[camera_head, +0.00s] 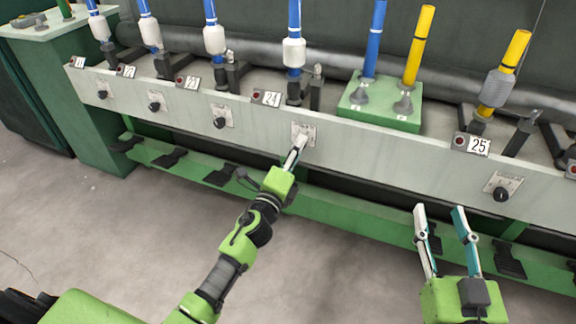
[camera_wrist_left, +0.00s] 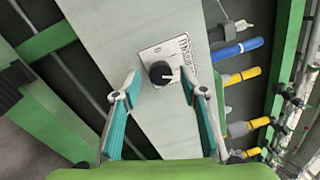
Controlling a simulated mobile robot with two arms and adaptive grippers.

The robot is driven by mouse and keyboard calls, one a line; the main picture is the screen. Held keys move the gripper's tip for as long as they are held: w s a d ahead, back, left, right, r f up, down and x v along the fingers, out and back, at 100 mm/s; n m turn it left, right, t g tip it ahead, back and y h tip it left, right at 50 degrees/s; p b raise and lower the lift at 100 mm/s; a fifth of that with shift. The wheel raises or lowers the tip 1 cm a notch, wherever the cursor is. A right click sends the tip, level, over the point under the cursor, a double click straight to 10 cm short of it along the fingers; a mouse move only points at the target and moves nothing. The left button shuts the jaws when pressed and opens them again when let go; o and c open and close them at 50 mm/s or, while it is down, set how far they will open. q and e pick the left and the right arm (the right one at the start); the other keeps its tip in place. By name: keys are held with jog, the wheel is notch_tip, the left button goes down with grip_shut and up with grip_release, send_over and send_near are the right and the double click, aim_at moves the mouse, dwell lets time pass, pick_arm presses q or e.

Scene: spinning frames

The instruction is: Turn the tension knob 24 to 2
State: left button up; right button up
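The tension knob 24 (camera_wrist_left: 160,73) is a round black knob on a light plate marked TENSION. In the left wrist view its white pointer line points to the right of the picture, and the scale numbers are too small to read. In the head view its plate (camera_head: 311,130) is on the pale panel, and my left gripper hides the knob. My left gripper (camera_head: 298,153) is open, with one finger on each side of the knob; the left wrist view shows gaps between fingers and knob. My right gripper (camera_head: 439,209) is open and empty, in front of the panel at the right.
Label 24 (camera_head: 268,97) and label 25 (camera_head: 479,145) sit along the panel's top edge. Another black knob (camera_head: 501,194) is at the right. A green block (camera_head: 380,119) with a blue and a yellow bobbin stands behind the panel. Black pedals (camera_head: 219,175) line the green lower rail.

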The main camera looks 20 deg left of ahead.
pick_arm(q)
jog(key=s, duration=1)
jog(key=shift+s+a+f, duration=0.25)
jog(key=shift+f, duration=0.15)
